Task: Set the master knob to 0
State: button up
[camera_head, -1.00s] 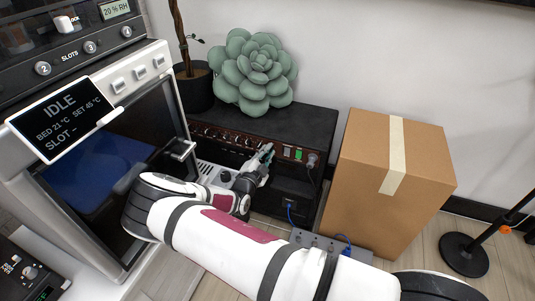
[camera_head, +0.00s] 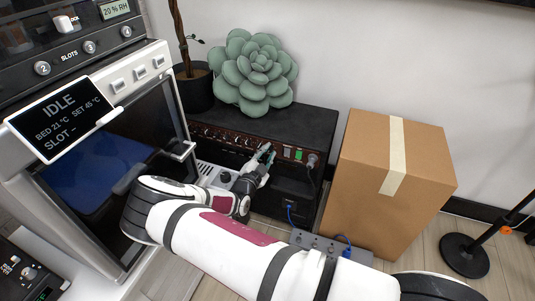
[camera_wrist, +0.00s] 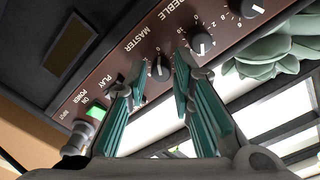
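The black amplifier (camera_head: 300,118) stands on the floor with a brown control panel. The master knob (camera_wrist: 160,70) is a small black dial with a white pointer mark, under the label MASTER in the wrist view. The mark points roughly toward the bottom of that view; its exact number is too small to read. My gripper (camera_wrist: 161,64) is open, with one teal-padded finger on each side of the master knob. A gap shows between the knob and the fingers. In the head view my gripper (camera_head: 265,155) is at the panel and hides the knob.
The treble knob (camera_wrist: 200,43) is close beside the right finger. The green-lit power switch (camera_wrist: 97,110) and input plug (camera_wrist: 78,138) are left of the gripper. A cardboard box (camera_head: 385,185) stands right of the amplifier; the oven-like machine (camera_head: 110,150) is left. A succulent (camera_head: 255,75) sits on top.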

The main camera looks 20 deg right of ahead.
jog(key=v, duration=1.2)
dwell(0.3)
